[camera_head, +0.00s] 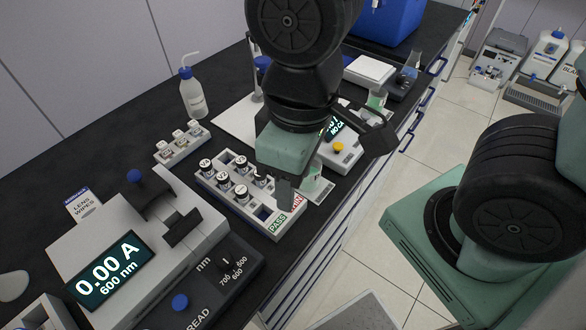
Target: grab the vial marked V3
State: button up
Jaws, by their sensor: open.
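A white rack (231,205) on the dark bench holds several black-capped vials (223,180) with white marks on their caps. I cannot tell whether anything is between the fingers.
A photometer (115,258) reading 0.00 A at 600 nm stands left of the rack.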

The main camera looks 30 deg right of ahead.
aim_at(242, 164)
jog(key=k+j, duration=0.15)
jog(key=j, duration=0.25)
jog(key=k+j, duration=0.1)
jog(key=j, duration=0.3)
jog(key=k+j+u, duration=0.1)
jog(key=j, duration=0.3)
